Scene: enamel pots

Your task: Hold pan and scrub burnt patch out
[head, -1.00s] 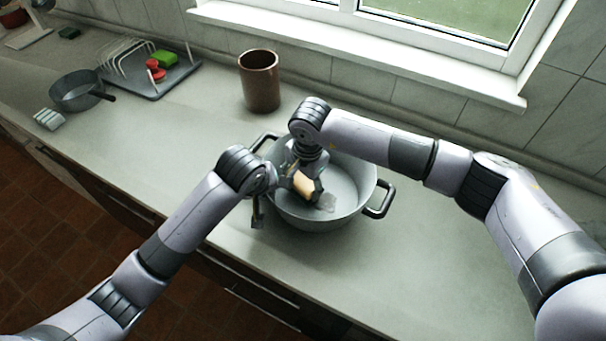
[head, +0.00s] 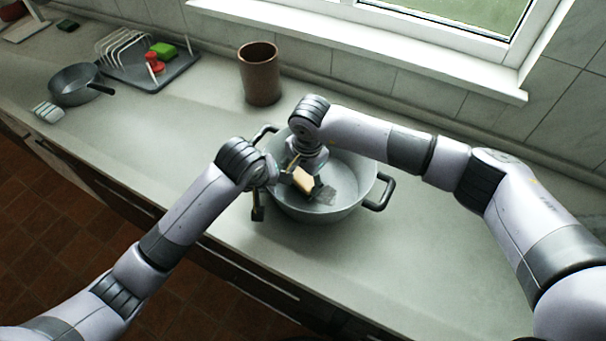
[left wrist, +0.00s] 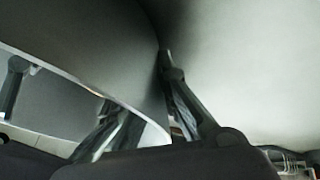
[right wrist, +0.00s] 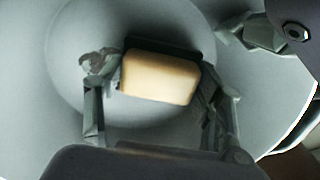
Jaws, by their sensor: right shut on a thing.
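The grey two-handled pan (head: 352,176) stands on the worktop at the centre of the head view. A darker burnt patch (head: 327,196) shows on its floor. My right gripper (right wrist: 160,85) is inside the pan, shut on a tan sponge (right wrist: 160,78) with a dark layer along one side. The sponge (head: 304,180) is beside the patch in the head view; I cannot tell if it touches the floor. My left gripper (head: 262,200) is at the pan's left rim, its fingers around the wall. Its grip is too hidden to tell.
A brown crock (head: 260,75) stands behind the pan. At the far left are a small saucepan (head: 75,84) and a grey drying tray (head: 178,76) with a rack and red and green items. The worktop right of the pan is clear.

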